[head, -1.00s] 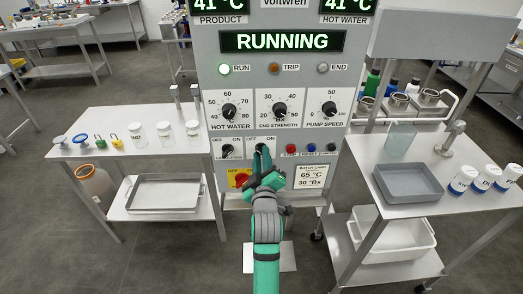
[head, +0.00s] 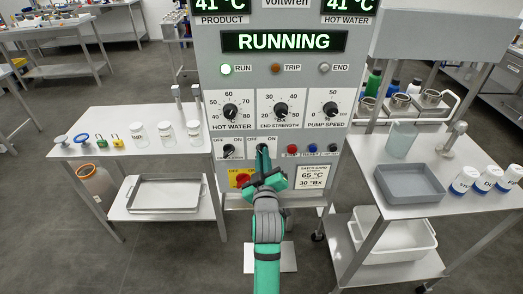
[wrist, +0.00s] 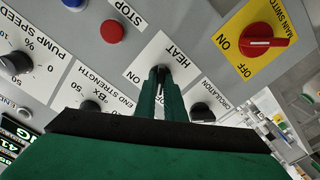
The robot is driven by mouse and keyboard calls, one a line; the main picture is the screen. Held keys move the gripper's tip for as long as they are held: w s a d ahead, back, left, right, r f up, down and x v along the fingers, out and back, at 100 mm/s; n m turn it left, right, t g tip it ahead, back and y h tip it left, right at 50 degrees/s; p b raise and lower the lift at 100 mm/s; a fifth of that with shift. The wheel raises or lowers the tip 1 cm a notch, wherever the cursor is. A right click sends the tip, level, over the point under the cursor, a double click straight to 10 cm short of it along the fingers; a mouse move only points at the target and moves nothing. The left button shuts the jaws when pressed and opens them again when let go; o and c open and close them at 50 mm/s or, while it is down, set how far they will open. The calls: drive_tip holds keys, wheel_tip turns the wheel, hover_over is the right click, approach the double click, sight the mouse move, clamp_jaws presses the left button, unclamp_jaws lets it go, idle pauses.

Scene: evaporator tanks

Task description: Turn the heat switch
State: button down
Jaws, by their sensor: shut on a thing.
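The heat switch is a small black rotary knob on a white plate (wrist: 146,68) marked HEAT and ON in the wrist view. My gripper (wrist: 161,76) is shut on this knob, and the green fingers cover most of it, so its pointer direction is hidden. In the head view, my gripper (head: 263,158) reaches up to the lower middle of the control panel (head: 209,75), at the right one of two OFF/ON switches.
The circulation switch (wrist: 202,112) is close beside my fingers. The red main switch (wrist: 262,42) sits on a yellow plate nearby. A red stop button (wrist: 112,31) is on the other side. Side tables (head: 95,145) flank the panel.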

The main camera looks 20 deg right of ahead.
drive_tip(key=shift+a, duration=0.15)
drive_tip(key=shift+m, duration=1)
